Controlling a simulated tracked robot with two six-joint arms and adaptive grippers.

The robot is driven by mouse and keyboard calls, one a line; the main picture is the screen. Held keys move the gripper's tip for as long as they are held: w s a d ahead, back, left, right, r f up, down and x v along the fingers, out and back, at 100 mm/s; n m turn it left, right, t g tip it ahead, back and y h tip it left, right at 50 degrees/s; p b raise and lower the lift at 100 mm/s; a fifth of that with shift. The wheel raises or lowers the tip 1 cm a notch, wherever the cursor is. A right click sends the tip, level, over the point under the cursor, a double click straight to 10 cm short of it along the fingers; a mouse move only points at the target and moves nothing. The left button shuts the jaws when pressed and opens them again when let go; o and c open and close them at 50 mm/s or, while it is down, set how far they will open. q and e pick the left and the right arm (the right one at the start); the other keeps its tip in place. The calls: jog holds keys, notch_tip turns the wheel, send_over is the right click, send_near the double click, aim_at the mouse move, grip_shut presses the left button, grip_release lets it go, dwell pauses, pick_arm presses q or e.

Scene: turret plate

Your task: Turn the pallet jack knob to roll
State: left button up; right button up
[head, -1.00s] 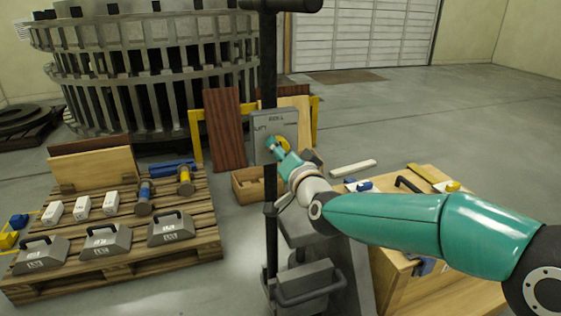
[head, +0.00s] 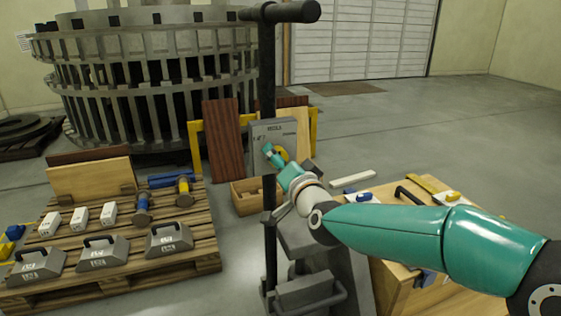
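The pallet jack has a black upright post with a T-handle (head: 280,12) and a grey control plate (head: 290,128) behind the post. The plate reads ROLL along its top, with smaller partly hidden lettering at its left. A yellow knob (head: 282,154) on the plate is mostly covered by my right gripper (head: 270,151). My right arm comes in from the right, and its teal fingers lie over the knob in this view. Whether they grip it, and where the knob points, cannot be made out. My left gripper is not in view.
A wooden pallet (head: 205,255) with grey weights, white blocks and hammers stands at left. A wooden box (head: 240,199) and boards (head: 221,140) are beside the jack. A wooden crate (head: 395,290) lies under my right arm. Open floor is at the right.

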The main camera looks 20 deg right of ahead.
jog(key=shift+s, duration=0.1)
jog(key=s, duration=1.1)
jog(key=shift+s+d, duration=0.25)
jog(key=shift+s, duration=0.15)
jog(key=shift+d+f, duration=0.1)
jog(key=shift+f, duration=0.05)
